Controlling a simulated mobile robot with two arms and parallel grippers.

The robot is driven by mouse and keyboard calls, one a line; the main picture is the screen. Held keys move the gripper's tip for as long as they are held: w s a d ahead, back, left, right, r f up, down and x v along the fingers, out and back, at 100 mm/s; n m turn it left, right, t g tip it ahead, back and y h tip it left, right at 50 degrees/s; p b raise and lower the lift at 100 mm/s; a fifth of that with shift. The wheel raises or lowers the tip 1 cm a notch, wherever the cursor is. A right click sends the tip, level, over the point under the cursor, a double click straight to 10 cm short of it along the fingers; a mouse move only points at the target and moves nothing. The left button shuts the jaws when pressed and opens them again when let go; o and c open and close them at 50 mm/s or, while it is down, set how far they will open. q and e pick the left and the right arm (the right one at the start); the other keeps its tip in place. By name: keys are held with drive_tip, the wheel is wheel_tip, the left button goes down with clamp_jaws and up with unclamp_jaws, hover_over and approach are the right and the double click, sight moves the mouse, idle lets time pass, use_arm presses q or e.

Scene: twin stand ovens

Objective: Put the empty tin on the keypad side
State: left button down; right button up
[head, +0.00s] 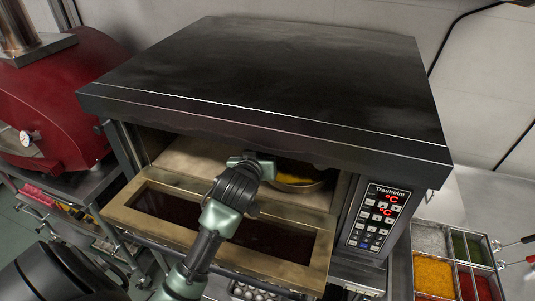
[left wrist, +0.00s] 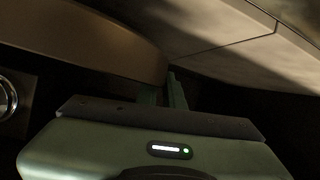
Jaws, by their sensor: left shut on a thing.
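A round tin (head: 303,187) stands inside the oven chamber at the right, towards the keypad side. A yellow patch shows within its rim; I cannot tell whether it is food. The keypad (head: 373,217) is on the oven's right front, with red displays. My left gripper (head: 262,160) reaches through the oven's opening, at the tin's left. In the left wrist view, the gripper's fingers (left wrist: 165,92) are at the end of a curved brown tin wall (left wrist: 95,42), shut on it. The fingertips are partly hidden in the head view. My right gripper is not in view.
The oven door (head: 160,205) hangs open below my left arm, with a dark glass panel. The oven's black top (head: 270,75) overhangs the chamber closely. A red oven (head: 65,105) stands at the left. Containers of yellow (head: 433,273) and red food stand at the lower right.

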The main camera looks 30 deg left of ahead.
use_arm(q)
drive_tip(key=w, duration=0.3)
drive_tip(key=shift+w+f+p, duration=0.1)
drive_tip(key=shift+f+p, duration=0.05)
drive_tip(key=shift+p, duration=0.2)
wheel_tip(320, 180, down, 3)
drive_tip(key=shift+f+p, duration=0.1)
drive_tip(key=shift+p, duration=0.45)
drive_tip(key=c, duration=1.5)
unclamp_jaws()
drive_tip(key=shift+f, duration=0.1)
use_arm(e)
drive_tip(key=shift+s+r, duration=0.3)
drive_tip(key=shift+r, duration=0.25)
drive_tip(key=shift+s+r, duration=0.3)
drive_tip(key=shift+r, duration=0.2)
